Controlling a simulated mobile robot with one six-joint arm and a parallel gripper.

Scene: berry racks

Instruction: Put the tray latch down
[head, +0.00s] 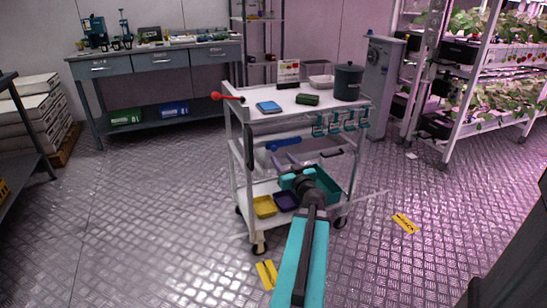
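A white cart (290,118) stands in the middle of the room. My gripper (287,160) reaches in front of its open side, at the level between the middle and bottom shelves. Its pale purple fingers are small here, and their gap and any hold cannot be told. A blue bar-shaped piece (283,144) shows just beyond the fingertips; whether they touch it is unclear. I cannot tell for sure which piece is the tray latch. A dark handle-like piece (332,153) shows right of the fingers.
The cart top holds a blue tablet (268,106), a green block (307,99) and a dark canister (348,82). A yellow tray (264,206), purple tray (286,201) and teal bin (342,186) sit on the bottom shelf. The floor left of the cart is clear.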

